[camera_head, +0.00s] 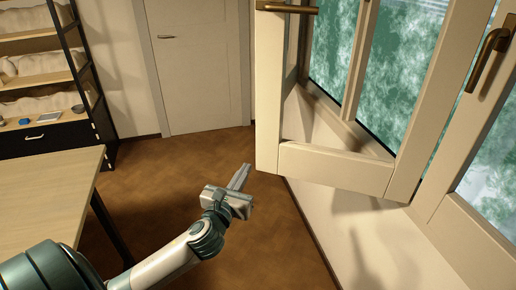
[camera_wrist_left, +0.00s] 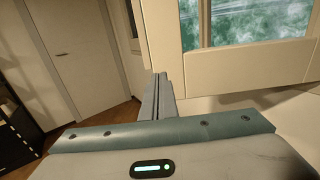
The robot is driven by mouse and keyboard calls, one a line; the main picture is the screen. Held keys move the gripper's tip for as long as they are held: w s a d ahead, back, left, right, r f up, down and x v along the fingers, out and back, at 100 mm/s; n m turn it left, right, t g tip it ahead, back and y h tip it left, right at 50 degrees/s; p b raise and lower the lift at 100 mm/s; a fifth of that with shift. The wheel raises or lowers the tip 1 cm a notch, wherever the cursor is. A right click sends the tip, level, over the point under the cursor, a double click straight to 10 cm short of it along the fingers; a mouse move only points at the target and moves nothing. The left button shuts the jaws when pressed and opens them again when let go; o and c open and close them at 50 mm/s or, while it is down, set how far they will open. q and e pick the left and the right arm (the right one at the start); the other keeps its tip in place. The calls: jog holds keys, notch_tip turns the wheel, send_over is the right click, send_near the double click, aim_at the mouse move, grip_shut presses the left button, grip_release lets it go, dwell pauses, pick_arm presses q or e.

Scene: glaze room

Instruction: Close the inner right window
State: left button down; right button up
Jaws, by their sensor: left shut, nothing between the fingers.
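In the head view a cream window sash (camera_head: 335,163) stands swung open into the room, with a brass handle (camera_head: 287,9) at its upper left. Another window sash with a brass handle (camera_head: 487,58) is at the right, in line with the wall. My left gripper (camera_head: 243,170) is shut and empty, below and left of the open sash's lower corner, apart from it in the picture. In the left wrist view the shut fingers (camera_wrist_left: 160,80) point ahead, and the cream sash frame (camera_wrist_left: 230,75) fills the right side. My right gripper is not in view.
A wooden table (camera_head: 45,190) is at the left. A shelf unit (camera_head: 45,75) with pottery stands behind it. A closed white door (camera_head: 190,65) is at the back. The brown floor (camera_head: 165,180) between table and window wall is clear.

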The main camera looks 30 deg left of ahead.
pick_arm(q)
jog(key=p, duration=0.3)
send_near(261, 143)
jog(key=x, duration=0.5)
jog(key=shift+d+r, duration=0.1)
jog(key=shift+r, duration=0.05)
jog(key=shift+w, duration=0.75)
jog(key=shift+a, duration=0.25)
